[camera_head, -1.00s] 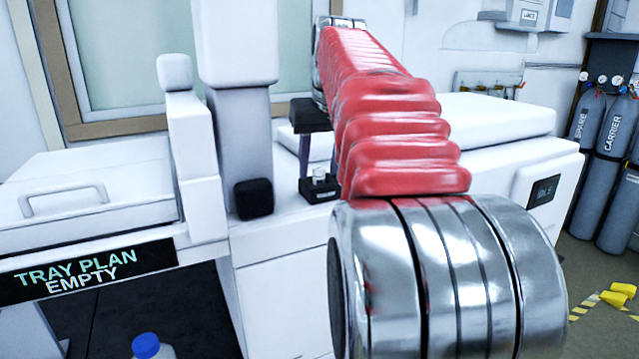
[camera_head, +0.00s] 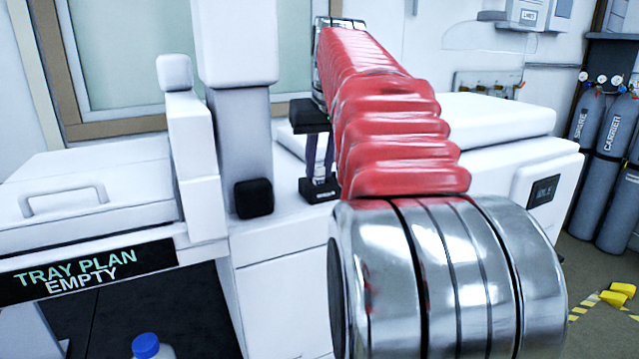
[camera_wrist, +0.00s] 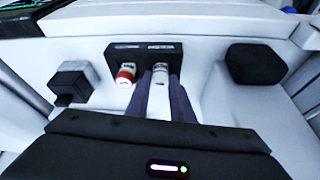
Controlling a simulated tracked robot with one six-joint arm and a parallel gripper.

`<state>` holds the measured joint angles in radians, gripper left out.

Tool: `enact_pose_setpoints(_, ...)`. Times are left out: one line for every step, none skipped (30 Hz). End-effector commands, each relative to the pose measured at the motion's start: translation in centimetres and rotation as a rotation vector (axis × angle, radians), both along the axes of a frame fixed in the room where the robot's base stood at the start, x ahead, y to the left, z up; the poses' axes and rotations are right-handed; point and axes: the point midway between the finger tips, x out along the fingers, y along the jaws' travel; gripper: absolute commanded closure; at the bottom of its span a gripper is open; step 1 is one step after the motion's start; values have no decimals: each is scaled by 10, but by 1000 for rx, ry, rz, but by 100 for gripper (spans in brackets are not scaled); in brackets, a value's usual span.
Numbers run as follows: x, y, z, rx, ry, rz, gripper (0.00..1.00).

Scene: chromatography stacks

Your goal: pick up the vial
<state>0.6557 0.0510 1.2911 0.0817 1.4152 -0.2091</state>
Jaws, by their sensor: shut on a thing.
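A vial (camera_wrist: 160,70) with a pale grey-white top stands upright in the right place of a small black holder (camera_wrist: 144,48). My gripper (camera_wrist: 161,84) has one dark finger on each side of this vial and is shut on it. In the head view my gripper (camera_head: 319,165) reaches down to the black holder (camera_head: 322,195) on the white bench, and the vial is mostly hidden there. A second vial (camera_wrist: 125,74) with a red and white top stands to the left in the same holder, outside my fingers.
Black blocks stand left (camera_wrist: 74,82) and right (camera_wrist: 256,64) of the holder in the wrist view. A white column (camera_head: 240,110) rises left of my gripper. A blue-capped bottle (camera_head: 146,346) is below the tray sign. Gas cylinders (camera_head: 610,160) stand far right.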

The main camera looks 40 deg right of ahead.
Motion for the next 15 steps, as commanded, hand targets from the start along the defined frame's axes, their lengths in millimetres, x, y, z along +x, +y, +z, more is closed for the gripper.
enact_pose_setpoints(0, 0, 0, 0, 0, 0, 91)
enact_pose_setpoints(0, 0, 0, 0, 0, 0, 93)
enact_pose_setpoints(0, 0, 0, 0, 0, 0, 96)
enact_pose_setpoints(0, 0, 0, 0, 0, 0, 98)
enact_pose_setpoints(0, 0, 0, 0, 0, 0, 100)
enact_pose_setpoints(0, 0, 0, 0, 0, 0, 100)
enact_pose_setpoints(0, 0, 0, 0, 0, 0, 100)
enact_pose_setpoints(0, 0, 0, 0, 0, 0, 100)
enact_pose_setpoints(0, 0, 0, 0, 0, 0, 100)
enact_pose_setpoints(0, 0, 0, 0, 0, 0, 100)
enact_pose_setpoints(0, 0, 0, 0, 0, 0, 100)
enact_pose_setpoints(0, 0, 0, 0, 0, 0, 100)
enact_pose_setpoints(0, 0, 1, 0, 0, 0, 100)
enact_pose_setpoints(0, 0, 1, 0, 0, 0, 100)
enact_pose_setpoints(0, 0, 2, 0, 0, 0, 100)
